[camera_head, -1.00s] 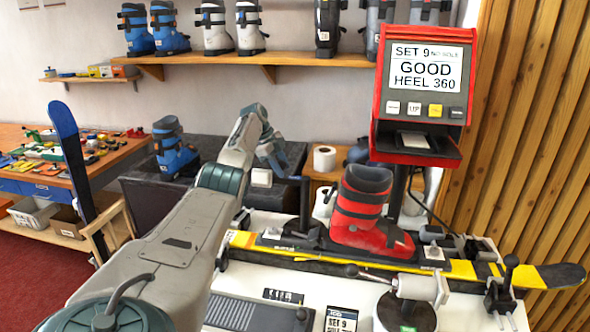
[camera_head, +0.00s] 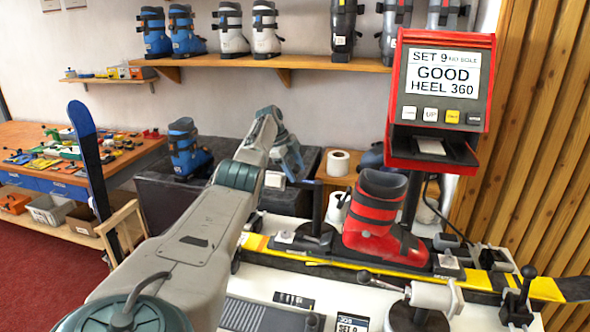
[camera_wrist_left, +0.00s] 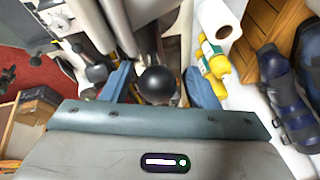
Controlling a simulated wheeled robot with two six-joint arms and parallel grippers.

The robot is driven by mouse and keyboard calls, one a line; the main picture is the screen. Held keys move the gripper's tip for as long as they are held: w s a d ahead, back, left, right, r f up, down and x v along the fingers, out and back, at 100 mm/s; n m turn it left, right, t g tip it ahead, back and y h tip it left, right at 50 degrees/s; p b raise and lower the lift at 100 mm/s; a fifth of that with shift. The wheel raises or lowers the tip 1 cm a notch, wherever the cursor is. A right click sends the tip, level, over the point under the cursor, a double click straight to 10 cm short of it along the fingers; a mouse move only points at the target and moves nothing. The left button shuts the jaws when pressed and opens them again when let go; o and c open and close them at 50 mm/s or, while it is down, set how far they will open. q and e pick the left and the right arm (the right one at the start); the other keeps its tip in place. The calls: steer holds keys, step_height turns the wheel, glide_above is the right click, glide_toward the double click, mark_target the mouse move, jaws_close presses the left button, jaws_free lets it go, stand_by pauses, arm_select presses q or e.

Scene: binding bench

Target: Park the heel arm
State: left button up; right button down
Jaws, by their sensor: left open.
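The heel arm (camera_head: 318,206) is a dark upright post with a bent top, standing on the bench just left of the red boot (camera_head: 374,215). My left gripper (camera_head: 290,166) is open near the top of this post. In the left wrist view a round black knob (camera_wrist_left: 157,84) shows between the two blue fingers of my left gripper (camera_wrist_left: 160,88); I cannot tell whether they touch it. The screen (camera_head: 441,73) reads "SET 9", "GOOD" and "HEEL 360". My right gripper is not in view.
A ski (camera_head: 490,279) with yellow parts lies along the bench under the boot. A white clamp (camera_head: 433,297) with a dark knob stands at the front right. A paper roll (camera_head: 338,162) and a dark box (camera_head: 160,205) are behind. Yellow bottles (camera_wrist_left: 214,62) show in the wrist view.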

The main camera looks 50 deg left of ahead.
arm_select(q)
steer(key=b+v, duration=0.1)
steer(key=v, duration=1)
steer(key=shift+b, duration=0.35)
steer(key=shift+f, duration=0.1)
